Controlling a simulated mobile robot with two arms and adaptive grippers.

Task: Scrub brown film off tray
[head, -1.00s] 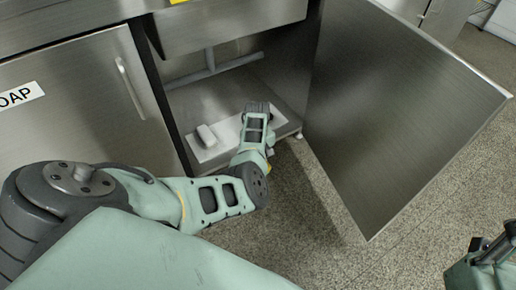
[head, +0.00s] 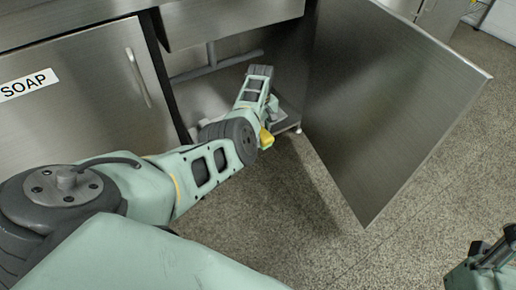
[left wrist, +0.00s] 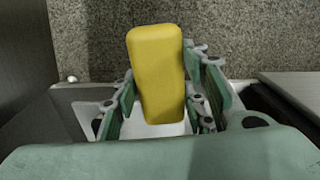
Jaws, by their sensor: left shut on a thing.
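My left gripper (head: 268,128) is inside the mouth of the open cabinet, in front of its floor. In the left wrist view the sponge sits between both fingers, with a pale surface (left wrist: 150,131) beneath that I cannot identify for sure. I cannot make out a brown film or a whole tray. My right gripper (head: 490,252) is partly in view at the lower right; its jaw state is unclear.
An open steel door (head: 390,105) stands to the right of the cabinet. A closed door with a SOAP label (head: 28,85) is at the left. The cabinet floor edge (head: 292,118) and a pipe are behind my arm. Speckled floor (head: 300,220) in front is clear.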

